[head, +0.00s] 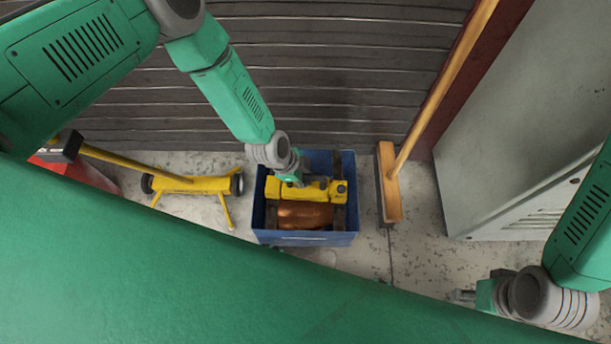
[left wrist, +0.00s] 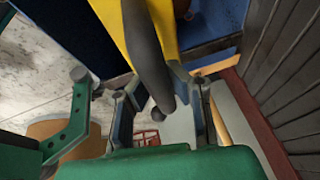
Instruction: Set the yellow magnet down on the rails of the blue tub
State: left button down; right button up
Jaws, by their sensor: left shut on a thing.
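The blue tub (head: 305,239) stands on the floor in the middle of the head view. The yellow magnet (head: 318,190) lies across the tub's opening, near its middle. My left gripper (head: 296,181) is above it. In the left wrist view, the gripper (left wrist: 162,100) is shut on the dark handle bar of the yellow magnet (left wrist: 112,16). Dark rails (head: 339,218) show along the tub's sides; whether the magnet touches them cannot be told. A copper-brown thing (head: 305,214) is inside the tub. My right gripper (head: 462,296) is far off at lower right, its fingers too small to read.
A broom (head: 390,195) leans just right of the tub. A yellow wheeled stand (head: 195,186) is on the left. A grey cabinet (head: 510,130) stands at right, and a dark slatted wall (head: 320,80) is behind. Bare floor (head: 375,250) shows between them.

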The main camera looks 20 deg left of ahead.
pick_arm(q)
jog(key=c, duration=1.5)
grip_release()
